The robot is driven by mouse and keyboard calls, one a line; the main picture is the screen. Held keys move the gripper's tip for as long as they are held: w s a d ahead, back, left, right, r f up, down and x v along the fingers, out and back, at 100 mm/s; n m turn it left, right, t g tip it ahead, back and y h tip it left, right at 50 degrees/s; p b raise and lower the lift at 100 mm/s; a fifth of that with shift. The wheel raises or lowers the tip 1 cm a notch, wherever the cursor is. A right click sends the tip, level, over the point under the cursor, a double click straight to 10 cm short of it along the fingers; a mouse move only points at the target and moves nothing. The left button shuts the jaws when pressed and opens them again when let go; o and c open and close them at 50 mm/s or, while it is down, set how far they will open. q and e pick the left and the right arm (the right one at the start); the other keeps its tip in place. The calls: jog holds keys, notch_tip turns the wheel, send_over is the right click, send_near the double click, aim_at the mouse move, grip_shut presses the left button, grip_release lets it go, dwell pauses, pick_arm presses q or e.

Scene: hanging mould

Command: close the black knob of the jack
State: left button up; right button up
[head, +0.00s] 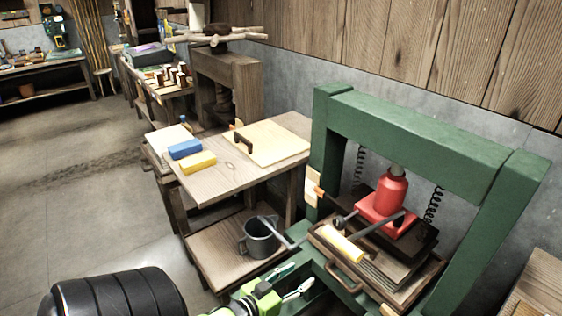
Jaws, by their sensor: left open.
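The red jack (388,201) stands upright in the green press frame (425,140), on a dark plate above a stack of boards. A dark bar (392,219) sticks out at its base. A small dark round piece (338,221) in front of the jack, to its left, looks like the black knob; its turned position cannot be told. My left gripper (294,279), lime green with pale fingertips, is open and empty at the bottom middle. It is in front of and to the left of the jack, apart from it. My right gripper is not seen.
A yellow cylinder (341,245) lies on the tray with a handle (343,275) in front of the jack. A wooden table (232,172) holds blue and yellow blocks. The floor at left is clear.

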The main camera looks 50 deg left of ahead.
pick_arm(q)
jog(key=s+d+f+g, duration=0.1)
jog(key=s+f+g, duration=0.1)
jog(key=f, duration=0.6)
jog(key=s+d+f+g, duration=0.1)
jog(key=s+f+g, duration=0.1)
jog(key=s+f, duration=0.3)
jog(key=shift+s+f+m, duration=0.3)
jog(key=shift+f, duration=1.7)
jog(key=s+d+f+m+g, duration=0.1)
jog(key=s+d+f+g, duration=0.2)
jog(key=s+f, duration=0.4)
jog(key=s+d+f+m+g, duration=0.1)
jog(key=s+d+f+g, duration=0.2)
jog(key=s, duration=0.9)
jog(key=s+d+f+m+g, duration=0.1)
jog(key=s+d+f+g, duration=0.3)
jog(key=s+d+f, duration=0.3)
jog(key=s+f, duration=0.3)
jog(key=f, duration=0.1)
jog(key=shift+f, duration=0.4)
jog(key=shift+d, duration=0.15)
